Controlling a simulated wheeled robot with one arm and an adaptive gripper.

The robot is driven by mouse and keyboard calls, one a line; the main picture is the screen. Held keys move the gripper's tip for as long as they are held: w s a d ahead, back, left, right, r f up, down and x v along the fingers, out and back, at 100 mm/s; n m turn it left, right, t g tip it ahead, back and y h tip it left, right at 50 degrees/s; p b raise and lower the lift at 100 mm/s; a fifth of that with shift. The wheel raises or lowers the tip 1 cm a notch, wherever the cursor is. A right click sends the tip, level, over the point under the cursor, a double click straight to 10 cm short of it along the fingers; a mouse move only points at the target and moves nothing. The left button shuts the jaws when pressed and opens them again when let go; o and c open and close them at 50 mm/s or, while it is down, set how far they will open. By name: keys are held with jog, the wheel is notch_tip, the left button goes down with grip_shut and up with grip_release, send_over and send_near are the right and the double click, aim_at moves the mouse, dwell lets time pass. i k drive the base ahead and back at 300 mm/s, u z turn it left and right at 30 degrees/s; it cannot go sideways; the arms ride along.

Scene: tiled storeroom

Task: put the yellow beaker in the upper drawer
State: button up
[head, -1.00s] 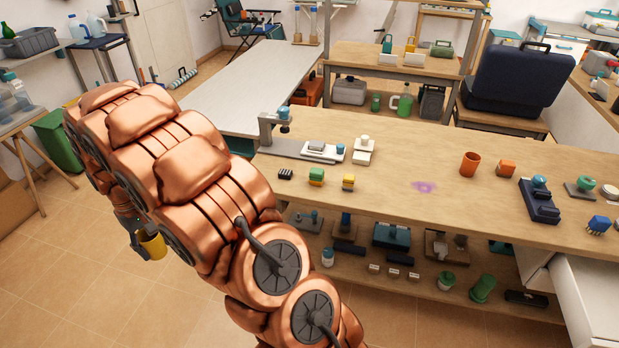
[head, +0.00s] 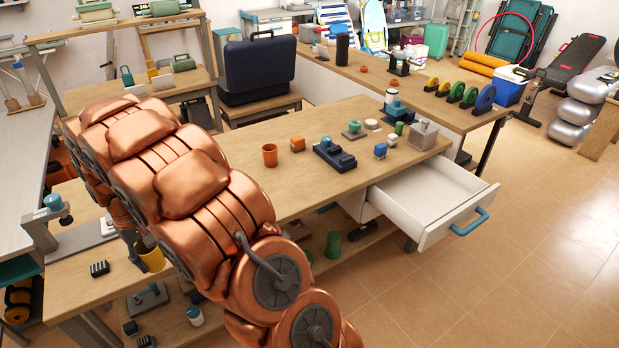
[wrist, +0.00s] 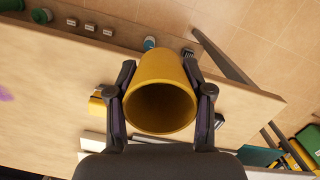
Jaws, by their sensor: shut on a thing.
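The yellow beaker (wrist: 160,92) is between the two fingers of my gripper (wrist: 164,98) in the wrist view, its open mouth facing the camera. My gripper is shut on it. In the head view the beaker (head: 150,256) shows at the left, partly hidden behind my copper-coloured arm. The upper drawer (head: 433,206) is pulled open at the right end of the wooden workbench, with a white front and a blue handle (head: 470,222). The part of its inside that shows looks empty. The gripper and beaker are well to the left of the drawer.
On the workbench (head: 330,185) stand an orange cup (head: 270,155), an orange block (head: 297,144), a dark blue device (head: 334,155), a blue brush-like block (head: 380,150) and a grey block (head: 422,136). The tiled floor right of the drawer is clear.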

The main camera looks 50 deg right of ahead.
aim_at(423, 211)
jog(key=z, duration=1.8)
jog(key=i, duration=1)
